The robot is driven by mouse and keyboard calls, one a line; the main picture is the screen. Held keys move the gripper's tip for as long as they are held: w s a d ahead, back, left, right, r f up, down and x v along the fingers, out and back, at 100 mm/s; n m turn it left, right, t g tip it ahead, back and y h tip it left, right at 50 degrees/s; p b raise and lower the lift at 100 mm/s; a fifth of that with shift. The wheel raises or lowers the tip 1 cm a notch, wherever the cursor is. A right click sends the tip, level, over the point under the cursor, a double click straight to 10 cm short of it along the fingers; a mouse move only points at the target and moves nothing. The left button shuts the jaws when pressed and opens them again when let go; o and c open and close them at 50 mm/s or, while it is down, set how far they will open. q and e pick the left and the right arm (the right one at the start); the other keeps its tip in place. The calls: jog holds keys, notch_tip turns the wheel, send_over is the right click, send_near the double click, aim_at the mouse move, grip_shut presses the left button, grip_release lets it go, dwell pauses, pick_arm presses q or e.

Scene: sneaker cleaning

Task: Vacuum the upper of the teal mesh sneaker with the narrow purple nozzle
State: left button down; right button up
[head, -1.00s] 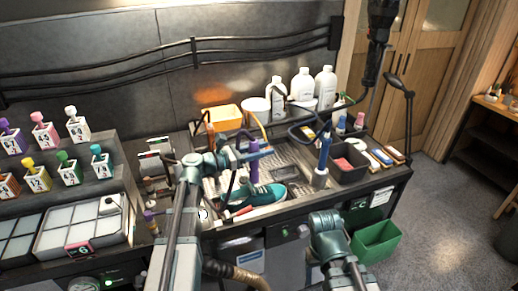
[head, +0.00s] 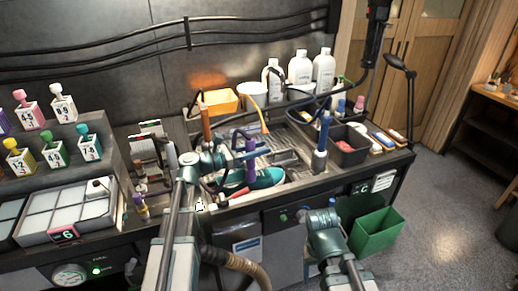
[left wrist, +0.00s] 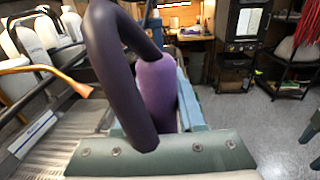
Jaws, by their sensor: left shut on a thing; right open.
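The purple nozzle (head: 251,160) stands roughly upright in my left gripper (head: 247,155), which is shut on it. The nozzle, with a dark hose bending off it, fills the middle of the left wrist view (left wrist: 156,92). The teal sneaker (head: 268,178) lies in the sink tray, just below and right of the nozzle. The arm and nozzle hide part of the shoe, and I cannot tell whether the nozzle touches it. My right gripper (head: 322,226) is open and empty, low in front of the bench, away from the shoe.
An orange tool (head: 206,122) and a blue tool (head: 324,135) stand upright on either side of the tray. White bottles (head: 299,66) and a yellow-orange bin (head: 217,101) are behind it. A green bin (head: 378,234) is at lower right. Numbered bottles fill the left shelf.

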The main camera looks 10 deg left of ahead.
pick_arm(q)
jog(key=shift+f, duration=0.4)
jog(key=shift+w+d, duration=0.3)
jog(key=shift+d, duration=0.1)
jog(key=shift+w+d, duration=0.25)
jog(key=shift+d, duration=0.05)
jog(key=shift+w+d, duration=0.2)
jog(key=shift+d, duration=0.05)
jog(key=shift+w+d, duration=0.2)
jog(key=shift+d, duration=0.2)
jog(key=shift+r, duration=0.1)
dwell(0.9)
